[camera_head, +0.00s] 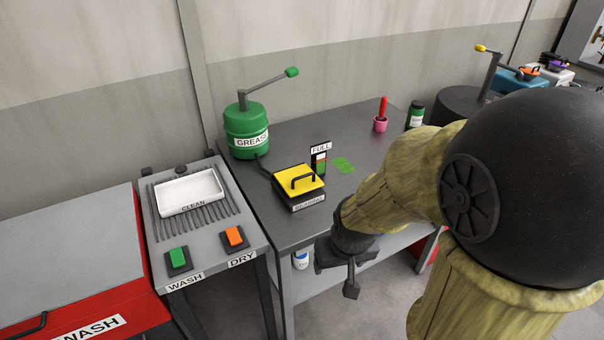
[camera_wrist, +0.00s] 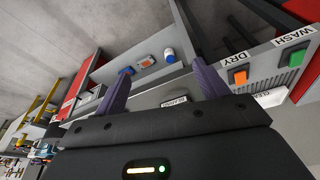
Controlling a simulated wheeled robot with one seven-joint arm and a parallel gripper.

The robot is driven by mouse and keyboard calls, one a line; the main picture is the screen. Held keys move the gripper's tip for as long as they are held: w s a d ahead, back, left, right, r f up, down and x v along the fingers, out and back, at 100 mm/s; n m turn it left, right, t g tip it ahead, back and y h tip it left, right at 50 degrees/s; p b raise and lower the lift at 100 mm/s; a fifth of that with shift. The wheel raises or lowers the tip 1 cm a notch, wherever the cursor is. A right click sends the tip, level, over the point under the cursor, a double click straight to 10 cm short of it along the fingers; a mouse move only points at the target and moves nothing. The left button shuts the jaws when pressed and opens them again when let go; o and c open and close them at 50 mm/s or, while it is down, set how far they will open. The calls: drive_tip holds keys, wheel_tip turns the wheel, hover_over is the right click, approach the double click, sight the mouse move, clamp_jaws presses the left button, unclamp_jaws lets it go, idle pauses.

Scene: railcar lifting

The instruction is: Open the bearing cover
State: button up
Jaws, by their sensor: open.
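The bearing box (camera_head: 307,202) stands on the dark workbench (camera_head: 285,140), with its label facing the front edge. Its yellow bearing cover (camera_head: 291,178) lies closed on top, and a black arched handle (camera_head: 303,180) stands up from it. In the wrist view the box's label (camera_wrist: 175,101) shows low between my fingers, and the cover is hidden behind my gripper body. My gripper (camera_head: 336,275) is open and empty. It hangs in front of the bench's front edge, to the right of and nearer than the box, not touching the cover. The wrist view shows both fingers spread apart (camera_wrist: 162,68).
A green grease pump (camera_head: 246,130) with a lever stands behind the box. A FULL gauge (camera_head: 319,160) stands right beside the box. The wash and dry panel (camera_head: 205,255) with a white tray (camera_head: 189,190) is at left. Right of the gauge is a green patch (camera_head: 344,165).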

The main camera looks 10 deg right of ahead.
drive_tip(key=o, duration=0.3)
drive_tip(key=w+d+f+t+b, duration=0.1)
drive_tip(key=w+f, duration=0.1)
drive_tip(key=w, duration=0.2)
drive_tip(key=w+f+n+t+b, duration=0.1)
drive_tip(key=w+f+t+b, duration=0.1)
drive_tip(key=w, duration=0.3)
drive_tip(key=w+d+f+n+t+b, duration=0.1)
drive_tip(key=w+f+t, duration=0.1)
drive_tip(key=w, duration=0.3)
drive_tip(key=shift+w+d+f+y, duration=0.2)
drive_tip(key=shift+d+f+y, duration=0.1)
drive_tip(key=shift+f, duration=0.05)
drive_tip(key=w+f+t+y+b, duration=0.1)
drive_tip(key=w+t+b, duration=0.1)
drive_tip(key=w, duration=0.1)
drive_tip(key=w+d+f+n+t+y+b, duration=0.1)
drive_tip(key=w+t+b, duration=0.1)
drive_tip(key=w+t, duration=0.1)
drive_tip(key=w+f+t+y+b, duration=0.1)
drive_tip(key=w+t+y, duration=0.1)
drive_tip(key=w, duration=0.2)
drive_tip(key=shift+d+f+t+b, duration=0.1)
drive_tip(key=shift+d+t+b, duration=0.1)
drive_tip(key=shift+t+b, duration=0.15)
drive_tip(key=shift+w+d+r+t+y, duration=0.2)
drive_tip(key=shift+r+t+y, duration=0.3)
drive_tip(key=shift+t, duration=0.25)
